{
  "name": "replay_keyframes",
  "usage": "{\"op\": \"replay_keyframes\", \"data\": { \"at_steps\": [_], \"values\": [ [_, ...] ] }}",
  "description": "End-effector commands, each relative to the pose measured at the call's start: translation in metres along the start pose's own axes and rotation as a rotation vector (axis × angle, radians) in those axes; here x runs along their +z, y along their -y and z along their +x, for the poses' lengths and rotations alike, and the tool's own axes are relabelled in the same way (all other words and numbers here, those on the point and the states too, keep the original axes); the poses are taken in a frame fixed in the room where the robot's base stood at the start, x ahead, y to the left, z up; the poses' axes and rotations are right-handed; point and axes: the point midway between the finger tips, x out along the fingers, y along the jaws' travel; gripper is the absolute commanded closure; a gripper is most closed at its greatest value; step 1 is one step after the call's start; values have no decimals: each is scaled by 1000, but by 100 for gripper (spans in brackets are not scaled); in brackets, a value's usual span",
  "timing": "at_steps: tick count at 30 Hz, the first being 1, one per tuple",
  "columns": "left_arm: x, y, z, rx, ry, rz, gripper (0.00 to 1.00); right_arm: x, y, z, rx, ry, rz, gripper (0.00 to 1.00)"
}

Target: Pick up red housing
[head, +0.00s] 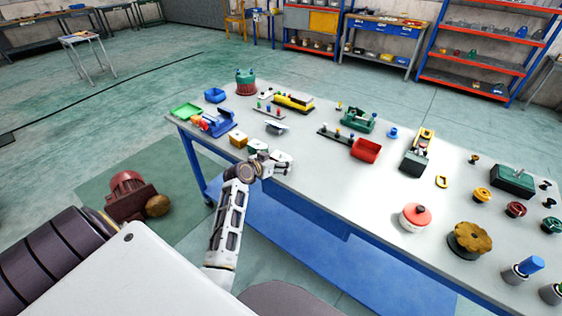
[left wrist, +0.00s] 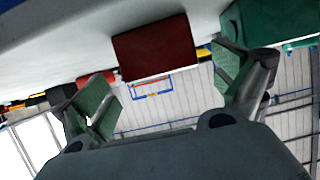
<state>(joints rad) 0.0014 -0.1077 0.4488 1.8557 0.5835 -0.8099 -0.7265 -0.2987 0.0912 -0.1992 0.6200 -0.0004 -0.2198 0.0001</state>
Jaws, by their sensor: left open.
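A red box-like part (head: 366,150), the likeliest red housing, sits on the white table right of its middle. In the left wrist view, which looks upside down, a dark red block (left wrist: 153,48) lies ahead between the finger lines; it seems to be the same part. My left gripper (head: 281,162) is over the table's near edge, left of that part and well apart from it. In the left wrist view its two green-padded fingers (left wrist: 165,85) are spread with nothing between them. My right gripper is not in view.
A green part (head: 357,120) stands behind the red one. Blue and yellow parts (head: 215,122) lie left of the gripper. A red-topped round part (head: 415,217) and a brown knob (head: 470,240) stand at the right. The table (head: 335,185) is bare between gripper and red part.

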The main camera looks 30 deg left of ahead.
Motion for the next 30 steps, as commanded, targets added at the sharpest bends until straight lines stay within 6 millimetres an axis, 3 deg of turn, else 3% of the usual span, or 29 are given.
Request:
{"op": "replay_keyframes", "data": {
  "at_steps": [10, 29, 30],
  "values": [
    [1, 2, 27, -1, 0, -1, 4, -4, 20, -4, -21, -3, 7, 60],
    [2, 2, 33, -1, 1, 0, 4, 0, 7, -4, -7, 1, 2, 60],
    [2, 2, 33, -1, 1, 0, 7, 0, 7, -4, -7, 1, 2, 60]
  ]
}}
